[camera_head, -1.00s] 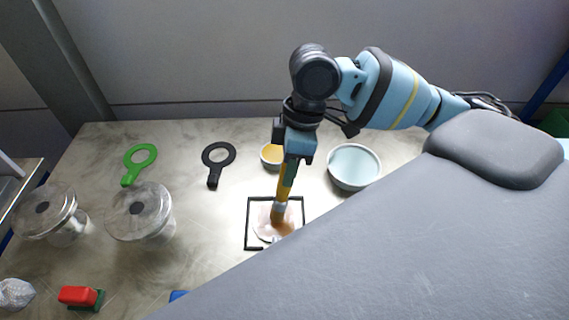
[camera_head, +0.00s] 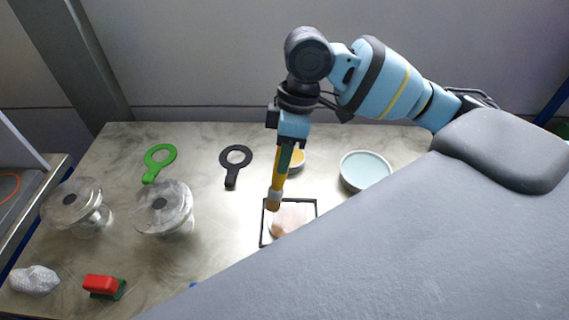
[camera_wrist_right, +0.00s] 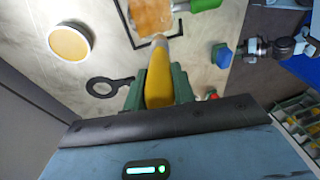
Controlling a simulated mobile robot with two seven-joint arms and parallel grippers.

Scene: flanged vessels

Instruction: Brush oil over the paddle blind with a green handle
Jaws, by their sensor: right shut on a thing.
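My right gripper (camera_head: 285,148) is shut on the yellow handle of a brush (camera_head: 276,193). The disc looks like the blind's plate. In the right wrist view, my gripper (camera_wrist_right: 160,88) holds the brush (camera_wrist_right: 158,75). A green handle (camera_wrist_right: 207,4) with a silvery neck leads off from the frame there; it is hidden in the head view. Whether the bristles touch the disc I cannot tell.
A small bowl of yellow-orange liquid (camera_head: 297,160) and a pale blue bowl (camera_head: 364,171) stand behind the frame. A black ring paddle (camera_head: 231,178) and a green one (camera_head: 151,174) lie left. Two lidded vessels (camera_head: 163,207) (camera_head: 74,200) and a red-green block (camera_head: 101,285) stand further left.

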